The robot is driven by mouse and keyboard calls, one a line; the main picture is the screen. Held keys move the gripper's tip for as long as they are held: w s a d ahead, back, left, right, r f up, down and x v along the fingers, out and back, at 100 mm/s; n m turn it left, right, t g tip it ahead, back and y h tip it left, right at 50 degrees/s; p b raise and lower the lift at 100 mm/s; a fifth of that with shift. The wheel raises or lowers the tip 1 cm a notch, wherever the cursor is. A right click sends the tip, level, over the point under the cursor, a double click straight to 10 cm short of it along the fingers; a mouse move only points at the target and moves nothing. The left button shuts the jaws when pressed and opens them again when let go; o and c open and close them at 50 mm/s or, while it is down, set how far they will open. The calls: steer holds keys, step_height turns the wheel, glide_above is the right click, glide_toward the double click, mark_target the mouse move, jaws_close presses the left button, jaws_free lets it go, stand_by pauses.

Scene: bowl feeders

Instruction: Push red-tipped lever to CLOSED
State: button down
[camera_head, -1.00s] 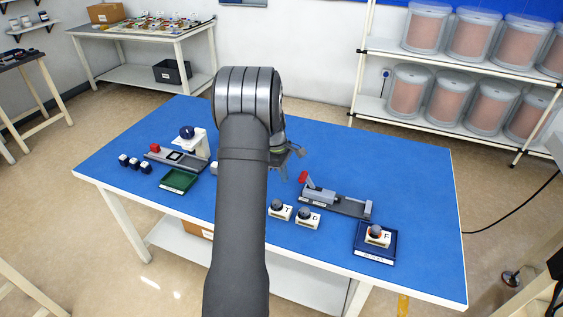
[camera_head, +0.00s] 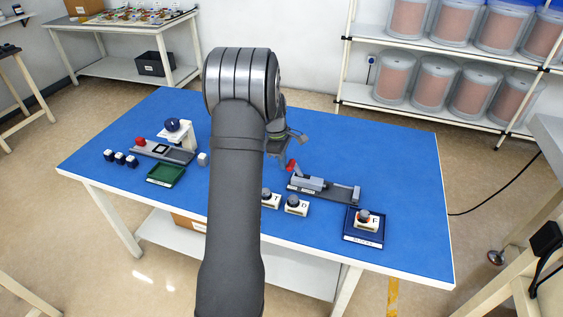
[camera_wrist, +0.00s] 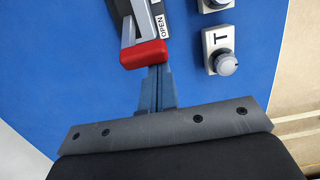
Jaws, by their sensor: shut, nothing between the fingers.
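The red-tipped lever (camera_head: 291,166) belongs to a grey fixture (camera_head: 340,193) on the right half of the blue table. In the wrist view its red tip (camera_wrist: 143,54) is at top centre, on a grey arm. A white OPEN label (camera_wrist: 162,26) is beside that arm. My gripper (camera_head: 285,160) is shut and empty, just beside the red tip in the head view. In the wrist view its closed fingers (camera_wrist: 157,72) end at the tip's near edge; I cannot tell whether they touch it. A CLOSED label is not readable.
A block marked T with a round knob (camera_wrist: 221,50) is right of the lever, and a similar block (camera_head: 296,205) is near it. A blue tray (camera_head: 363,239) holds another knob block. A green tray (camera_head: 166,175) and a second fixture (camera_head: 165,151) are at left.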

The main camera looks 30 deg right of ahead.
mark_target(291, 164)
steer(key=shift+s+d+r+t, duration=0.15)
steer(key=shift+d+r+t, duration=0.05)
steer(key=shift+t, duration=0.1)
steer(key=s+d+r+t+y, duration=0.1)
steer(key=s+d+t+y, duration=0.1)
steer(key=shift+r+y, duration=0.15)
steer(key=shift+y, duration=0.15)
steer(key=shift+s+d+r+t+y, duration=0.15)
steer(key=shift+s+d+t+y, duration=0.75)
steer(key=shift+t+y, duration=0.1)
steer(key=s+d+t+y, duration=0.2)
steer(key=t+y, duration=0.1)
steer(key=shift+s+d, duration=0.3)
steer(key=shift+s+d+f, duration=0.35)
steer(key=shift+s+d+f, duration=0.1)
steer(key=shift+s, duration=0.05)
